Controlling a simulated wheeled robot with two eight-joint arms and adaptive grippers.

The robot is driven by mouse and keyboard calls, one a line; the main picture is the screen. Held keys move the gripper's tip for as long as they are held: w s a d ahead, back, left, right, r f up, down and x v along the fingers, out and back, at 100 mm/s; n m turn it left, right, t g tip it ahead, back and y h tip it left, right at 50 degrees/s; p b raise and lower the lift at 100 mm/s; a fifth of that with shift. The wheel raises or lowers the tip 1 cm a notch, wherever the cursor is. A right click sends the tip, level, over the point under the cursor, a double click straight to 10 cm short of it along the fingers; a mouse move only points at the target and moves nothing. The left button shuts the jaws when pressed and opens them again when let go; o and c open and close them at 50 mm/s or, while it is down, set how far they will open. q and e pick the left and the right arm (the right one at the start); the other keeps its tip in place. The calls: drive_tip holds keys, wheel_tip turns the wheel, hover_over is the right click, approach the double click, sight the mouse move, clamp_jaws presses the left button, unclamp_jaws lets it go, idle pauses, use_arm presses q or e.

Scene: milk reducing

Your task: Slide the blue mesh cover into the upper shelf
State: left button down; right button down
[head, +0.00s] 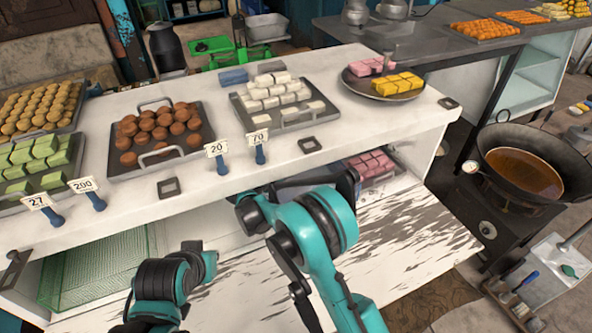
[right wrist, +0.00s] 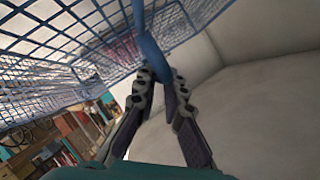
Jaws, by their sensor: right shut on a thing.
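In the right wrist view my right gripper (right wrist: 160,86) is shut on a blue rod-like part of the blue mesh cover (right wrist: 75,30). The mesh spreads above and left of the fingers, with a pale wall behind on the right. In the head view my right arm reaches in under the counter top, and its fingertips are hidden. The shelf under the counter (head: 125,245) is open at the front. My left arm is at the lower left of the head view, in front of the shelf; its dark end shows, but no fingers can be made out.
A tray of pink sweets (head: 372,166) sits inside at the right. The counter top (head: 330,90) above carries several sweet trays and price tags. A wok of brown liquid (head: 525,172) stands at the right.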

drive_tip(key=c, duration=1.5)
unclamp_jaws()
drive_tip(key=shift+w+d, duration=0.15)
drive_tip(key=shift+c, duration=0.2)
